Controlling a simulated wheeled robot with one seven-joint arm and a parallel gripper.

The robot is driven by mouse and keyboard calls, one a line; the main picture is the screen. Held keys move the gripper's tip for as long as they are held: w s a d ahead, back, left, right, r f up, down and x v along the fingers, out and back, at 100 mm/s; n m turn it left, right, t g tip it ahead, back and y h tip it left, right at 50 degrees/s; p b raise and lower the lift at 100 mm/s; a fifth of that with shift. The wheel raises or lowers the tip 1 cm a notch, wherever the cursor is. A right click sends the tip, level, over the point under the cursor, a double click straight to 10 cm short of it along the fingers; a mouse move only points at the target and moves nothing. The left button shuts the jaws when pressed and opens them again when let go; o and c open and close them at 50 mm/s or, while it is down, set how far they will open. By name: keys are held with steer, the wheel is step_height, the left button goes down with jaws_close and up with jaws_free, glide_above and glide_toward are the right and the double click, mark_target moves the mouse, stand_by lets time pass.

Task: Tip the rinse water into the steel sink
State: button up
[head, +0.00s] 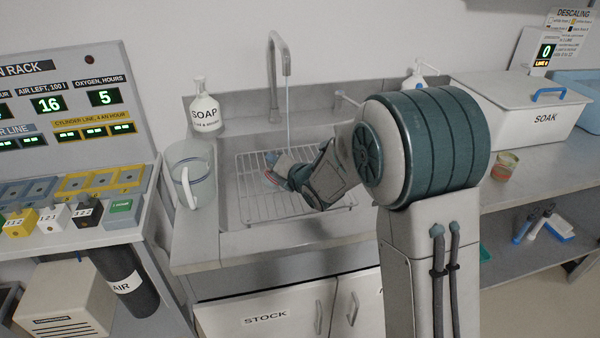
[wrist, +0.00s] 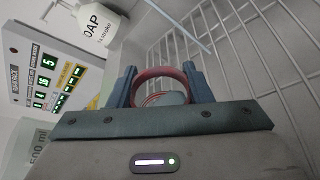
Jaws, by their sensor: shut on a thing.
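The steel sink (head: 229,200) lies mid-picture in the head view, with a wire rack (head: 325,203) in it. My gripper (head: 272,172) is low over the rack, tilted over to the left. In the wrist view, the fingers (wrist: 160,88) are shut on a small round cup-like thing with a red rim (wrist: 160,72). Its inside looks grey-blue with reddish rings; I cannot tell whether it holds water. In the head view it is mostly hidden by my gripper. A thin stream (head: 289,115) falls from the tap (head: 273,75) close to my gripper.
A clear jug (head: 203,178) stands on the left counter, with a soap bottle (head: 204,108) behind it. On the right are a soak bin (head: 530,115) and a small banded cup (head: 505,165). A control rack (head: 75,100) stands at far left.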

steer(key=shift+w+d, duration=0.2)
steer(key=shift+p, duration=0.45)
steer(key=shift+d+r+m+y+p, duration=0.1)
steer(key=shift+m+y+p, duration=0.4)
steer(key=shift+p, duration=1.5)
steer(key=shift+d+f+m+y+p, duration=0.15)
steer(key=shift+f+m+y+p, duration=0.15)
steer(key=shift+f+m+p, duration=0.8)
steer(key=shift+w+d+r+m+y+p, duration=0.15)
steer(key=shift+r+m+p, duration=0.15)
steer(key=shift+p, duration=0.8)
steer(key=shift+s+r+m+y+p, duration=0.1)
steer(key=shift+r+m+y+p, duration=0.2)
steer(key=shift+p, duration=0.75)
steer(key=shift+w+d+r+m+p, duration=0.1)
steer(key=shift+w+d+m+p, duration=0.2)
steer(key=shift+p, duration=0.55)
steer(key=shift+w+d+m+p, duration=0.1)
steer(key=shift+d+m+p, duration=0.25)
steer(key=shift+p, duration=0.45)
steer(key=shift+d+r+m+y+b, duration=0.15)
steer(key=shift+r+m+y+b, duration=0.3)
steer(key=shift+r+m+b, duration=0.3)
steer(key=shift+b, duration=0.5)
